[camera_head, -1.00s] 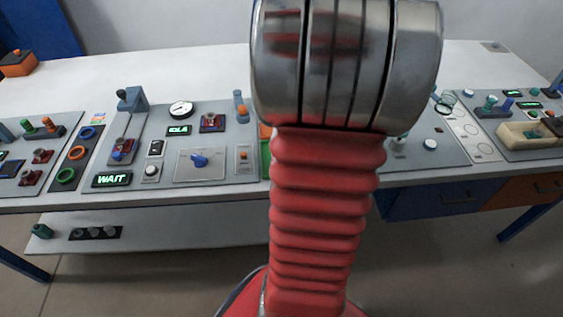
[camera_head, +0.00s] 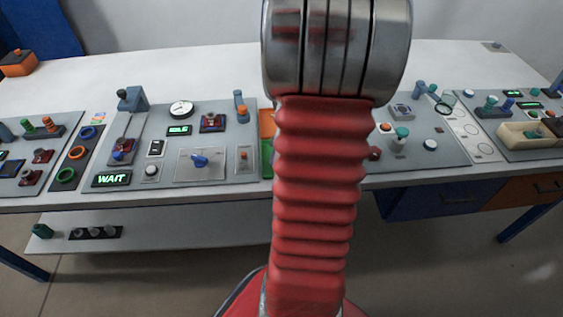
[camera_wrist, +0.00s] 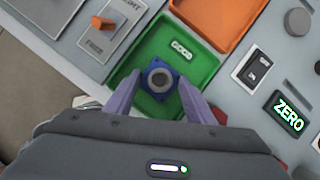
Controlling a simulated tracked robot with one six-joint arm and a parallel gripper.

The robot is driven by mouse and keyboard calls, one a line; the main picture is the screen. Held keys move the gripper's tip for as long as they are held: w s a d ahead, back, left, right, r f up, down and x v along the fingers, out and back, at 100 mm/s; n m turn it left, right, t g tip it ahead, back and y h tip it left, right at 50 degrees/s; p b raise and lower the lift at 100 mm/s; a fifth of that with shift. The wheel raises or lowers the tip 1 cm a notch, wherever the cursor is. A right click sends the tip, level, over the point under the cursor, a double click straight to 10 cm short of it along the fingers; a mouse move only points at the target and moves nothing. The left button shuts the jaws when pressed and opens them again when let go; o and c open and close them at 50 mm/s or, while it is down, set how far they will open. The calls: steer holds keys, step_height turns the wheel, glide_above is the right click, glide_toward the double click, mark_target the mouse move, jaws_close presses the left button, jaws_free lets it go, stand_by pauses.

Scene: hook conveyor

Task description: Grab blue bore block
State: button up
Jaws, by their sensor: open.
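The blue bore block (camera_wrist: 160,79) shows in the wrist view as a small blue block with a grey ring around a dark bore. It lies in the green tray (camera_wrist: 205,62) marked GOOD. My gripper (camera_wrist: 156,92) is open, with one purple finger on each side of the block. I cannot tell whether the fingers touch it. In the head view my arm hides the block and gripper, and only a strip of the green tray (camera_head: 266,158) shows.
An orange tray (camera_wrist: 208,18) adjoins the green one. Beside them are an orange switch (camera_wrist: 103,23), a black rocker switch (camera_wrist: 252,67) and a ZERO display (camera_wrist: 288,113). In the head view, panels with a blue knob (camera_head: 200,160) and a gauge (camera_head: 181,108) stand left of my arm.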

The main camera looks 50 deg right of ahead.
steer(key=shift+c, duration=0.4)
jaws_close()
steer(key=shift+r, duration=0.1)
step_height(320, 180, up, 10)
stand_by(0.7)
stand_by(0.5)
